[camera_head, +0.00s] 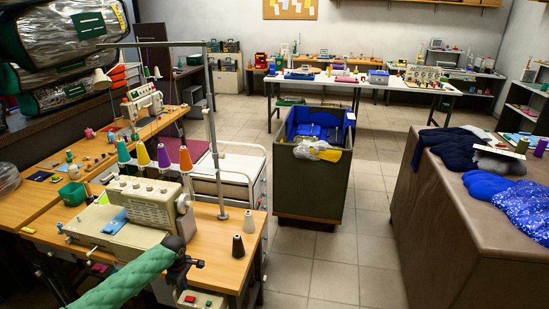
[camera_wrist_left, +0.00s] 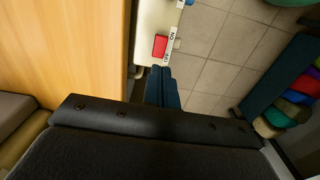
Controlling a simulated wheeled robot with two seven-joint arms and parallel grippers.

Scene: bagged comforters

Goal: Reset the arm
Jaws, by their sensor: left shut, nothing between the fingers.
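My left arm, in a green padded sleeve, reaches in from the bottom left in the head view. My right gripper is not in view.
A beige sewing machine (camera_head: 140,210) and thread cones stand on the wooden table (camera_head: 240,268) close to my left arm. A green bin (camera_head: 310,180) holds blue and yellow items. A brown counter (camera_head: 450,230) carries folded fabrics. Bagged comforters (camera_head: 65,45) are stacked upper left. Tiled floor between is clear.

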